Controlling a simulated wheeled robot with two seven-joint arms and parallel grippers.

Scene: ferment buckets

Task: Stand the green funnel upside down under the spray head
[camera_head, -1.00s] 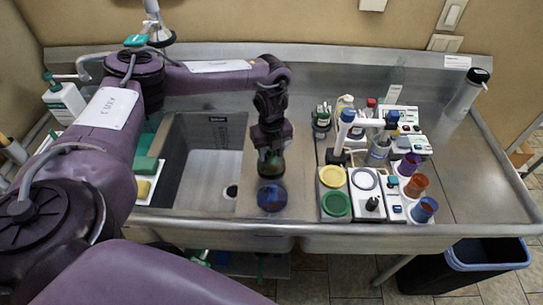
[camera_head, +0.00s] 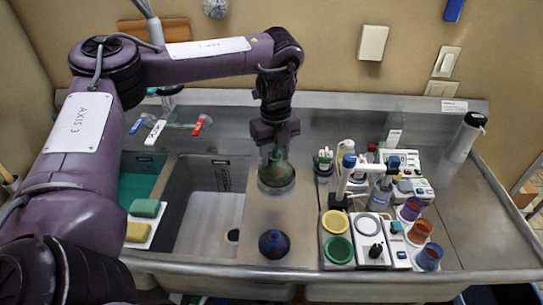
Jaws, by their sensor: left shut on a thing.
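My left gripper (camera_head: 275,131) points down over the counter strip right of the sink. It is shut on the green funnel (camera_head: 276,174), a dark green, see-through piece with its wide rim at the bottom. The jaws hide its upper part. I cannot tell whether the rim touches the counter. A dark blue rounded object (camera_head: 274,243) stands apart in front of it. I cannot make out the spray head for sure; a hose at the upper left passes behind my arm. My right gripper is not in view.
The sink basin (camera_head: 205,205) is left of the funnel. Taps with coloured levers (camera_head: 168,127) stand behind it. Sponges (camera_head: 145,208) lie at its left. Crowded devices, bottles and cups (camera_head: 421,231) stand on the right.

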